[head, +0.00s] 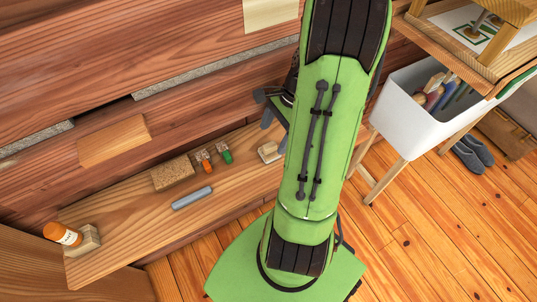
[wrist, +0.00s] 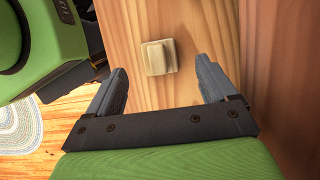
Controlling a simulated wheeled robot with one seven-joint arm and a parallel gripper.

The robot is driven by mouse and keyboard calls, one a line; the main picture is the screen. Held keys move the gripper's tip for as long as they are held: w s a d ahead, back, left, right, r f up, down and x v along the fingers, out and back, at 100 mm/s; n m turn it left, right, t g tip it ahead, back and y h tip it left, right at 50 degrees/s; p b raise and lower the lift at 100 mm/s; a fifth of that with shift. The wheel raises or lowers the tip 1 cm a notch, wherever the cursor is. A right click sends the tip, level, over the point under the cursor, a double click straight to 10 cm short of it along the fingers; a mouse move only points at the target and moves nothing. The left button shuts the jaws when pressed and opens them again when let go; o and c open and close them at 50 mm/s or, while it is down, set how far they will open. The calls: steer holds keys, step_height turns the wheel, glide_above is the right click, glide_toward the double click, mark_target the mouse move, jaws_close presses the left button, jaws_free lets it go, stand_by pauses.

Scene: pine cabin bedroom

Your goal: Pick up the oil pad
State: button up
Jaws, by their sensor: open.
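A small cream block with a pad-like layered shape, which looks like the oil pad (wrist: 158,57), lies on the wooden shelf board. In the head view the pad (head: 269,152) is near the board's right end, just left of my arm. My gripper (wrist: 161,66) is open and empty, with its fingers on either side of the pad in the picture. It appears apart from the pad, and I cannot tell the exact gap. In the head view my gripper (head: 264,107) is partly hidden behind my arm.
On the shelf board (head: 130,225) are a cork-like block (head: 172,174), a grey bar (head: 191,198), small orange and green items (head: 226,156), and an orange bottle (head: 62,234) by a wooden block (head: 85,240). A white bin (head: 405,125) stands right. Plank walls rise behind.

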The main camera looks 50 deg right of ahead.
mark_target(271, 144)
steer(key=b+x, duration=0.3)
steer(key=x, duration=0.2)
steer(key=shift+s+f, duration=0.1)
steer(key=shift+f, duration=0.3)
steer(key=shift+r, duration=0.1)
steer(key=c, duration=1.1)
step_height(271, 144, up, 10)
steer(key=p, duration=0.5)
steer(key=shift+r, duration=0.1)
steer(key=shift+c, duration=0.2)
steer(key=o, duration=0.4)
steer(key=c, duration=0.3)
